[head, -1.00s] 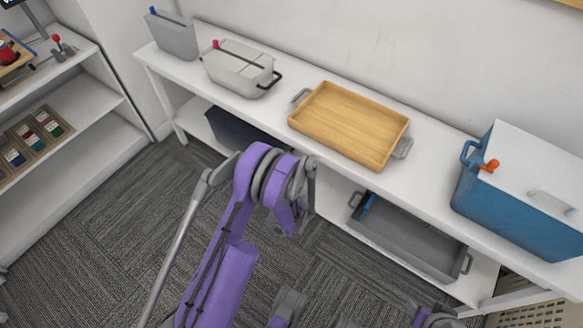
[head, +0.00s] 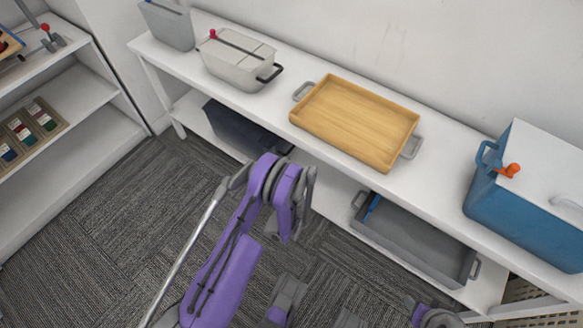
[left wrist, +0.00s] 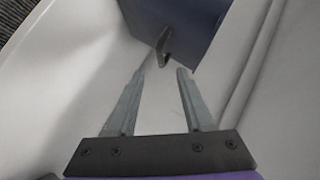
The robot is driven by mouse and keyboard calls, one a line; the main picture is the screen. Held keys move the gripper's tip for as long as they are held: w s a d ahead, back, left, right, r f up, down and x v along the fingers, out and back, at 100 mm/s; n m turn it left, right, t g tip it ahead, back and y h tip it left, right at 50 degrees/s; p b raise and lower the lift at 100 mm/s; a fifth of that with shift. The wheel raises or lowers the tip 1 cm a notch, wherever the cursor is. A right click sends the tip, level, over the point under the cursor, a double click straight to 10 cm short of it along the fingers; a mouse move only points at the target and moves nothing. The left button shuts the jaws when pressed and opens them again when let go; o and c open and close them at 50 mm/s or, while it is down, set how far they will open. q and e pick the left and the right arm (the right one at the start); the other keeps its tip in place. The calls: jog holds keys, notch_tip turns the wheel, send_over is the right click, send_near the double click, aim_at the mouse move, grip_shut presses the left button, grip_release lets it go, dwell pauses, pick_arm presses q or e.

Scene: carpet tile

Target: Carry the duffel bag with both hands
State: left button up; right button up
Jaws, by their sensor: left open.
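I see nothing that is clearly a duffel bag. A dark navy container (head: 240,128) sits on the lower shelf at the left, partly behind my left arm. In the left wrist view a dark blue body (left wrist: 180,28) with a grey handle (left wrist: 163,45) lies just beyond the fingertips, and looks like the same container. My left gripper (left wrist: 160,82) is open, with nothing between its fingers; the handle is near the left fingertip, and I cannot tell if they touch. In the head view my arm hides this gripper. My right gripper is not in view.
On the white bench (head: 445,165) stand a grey bin (head: 168,27), a pale lidded box (head: 237,62), a wooden tray (head: 355,120) and a blue cooler (head: 525,200). A grey bin (head: 415,240) is on the lower shelf. Carpet (head: 95,220) is clear at left.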

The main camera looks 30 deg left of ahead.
pick_arm(q)
jog(key=b+x, duration=0.1)
jog(key=x, duration=0.8)
jog(key=shift+w+a, duration=0.25)
jog(key=shift+a, duration=0.05)
jog(key=shift+f, duration=0.15)
jog(key=shift+c, duration=0.4)
grip_shut()
dwell(0.5)
